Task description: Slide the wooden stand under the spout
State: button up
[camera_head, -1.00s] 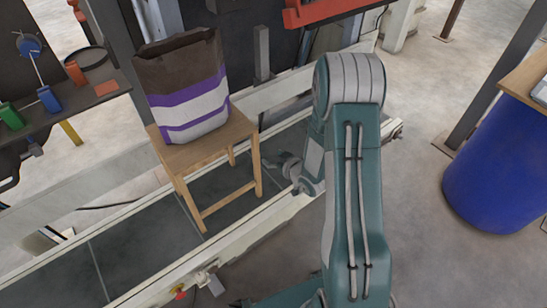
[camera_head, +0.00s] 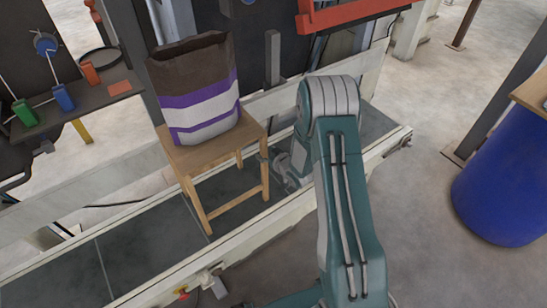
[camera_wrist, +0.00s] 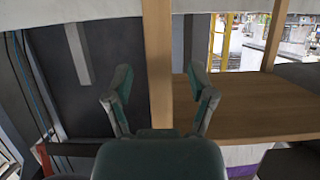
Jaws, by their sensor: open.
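The light wooden stand (camera_head: 215,150) stands upright on the grey conveyor bed. A dark brown bag (camera_head: 195,85) with purple and white bands sits on its top. My gripper (camera_head: 281,166) is low beside the stand's right leg, partly hidden by my arm. The wrist view appears upside down, with the stand's top (camera_wrist: 250,108) at the lower right. There my gripper (camera_wrist: 160,80) is open, with one finger on each side of a stand leg (camera_wrist: 157,35). I cannot tell whether the fingers touch it. I cannot make out the spout.
The pale conveyor rail (camera_head: 240,245) runs along the near side of the stand. A red machine part (camera_head: 345,15) hangs at the top. A blue drum (camera_head: 500,195) stands at right. A dark shelf with small coloured items (camera_head: 75,110) is at left. The bed (camera_head: 150,250) is clear left of the stand.

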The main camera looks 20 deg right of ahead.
jog(key=shift+x, duration=0.8)
grip_shut()
